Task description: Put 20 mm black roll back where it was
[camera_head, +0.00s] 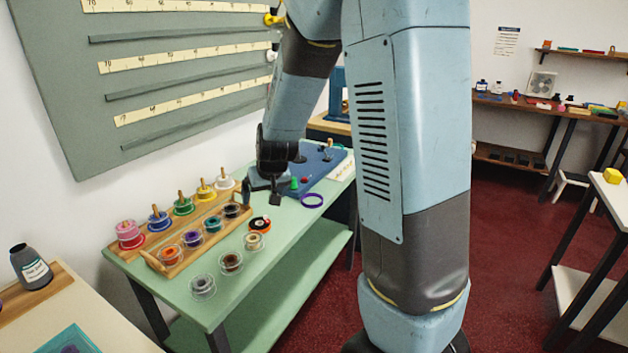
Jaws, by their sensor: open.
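A dark, blackish roll (231,209) sits at the far end of the wooden tray (148,262) on the pale green table. Another small roll (260,223), black with an orange-red part, lies on the bare tabletop just right of the tray. I cannot read any size marks, so I cannot tell which one is the 20 mm black roll. My gripper (274,197) points down over the table beyond the tray, beside the blue board (320,178). It is open, and I see nothing held. My wrist hides part of the table behind it.
Pink (129,233), blue, green, yellow and white spools stand on pegs along the tray's back. Clear-rimmed rolls (203,286) lie at the table's front. My column blocks the right side.

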